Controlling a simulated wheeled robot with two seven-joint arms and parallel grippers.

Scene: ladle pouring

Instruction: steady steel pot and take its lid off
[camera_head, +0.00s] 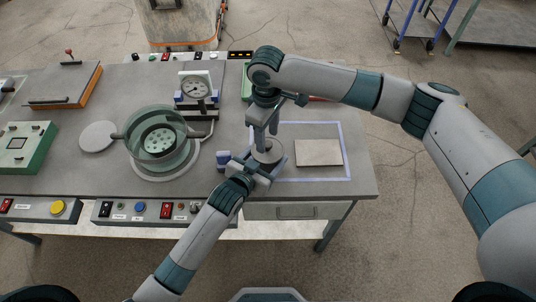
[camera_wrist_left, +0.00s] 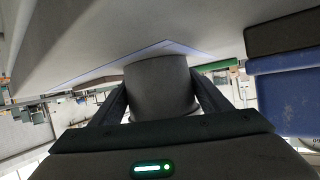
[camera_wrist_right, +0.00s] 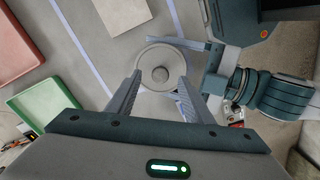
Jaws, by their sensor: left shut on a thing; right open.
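The steel pot (camera_head: 273,160) is a small grey cylinder standing upright near the left edge of the blue outlined square. My left gripper (camera_head: 262,170) is shut on its side from the front. In the left wrist view the pot wall (camera_wrist_left: 158,85) sits between both fingers. The round lid (camera_wrist_right: 152,60) with its knob (camera_wrist_right: 160,74) lies on the pot in the right wrist view. My right gripper (camera_wrist_right: 160,85) points down above the lid, open, with a finger on each side of the knob. In the head view this gripper (camera_head: 267,132) partly hides the lid.
A flat beige plate (camera_head: 318,152) lies right of the pot. A green tray (camera_wrist_right: 43,104) and a red tray (camera_wrist_right: 20,45) lie behind. A glass vessel (camera_head: 158,140) and dial gauge (camera_head: 196,87) stand farther left.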

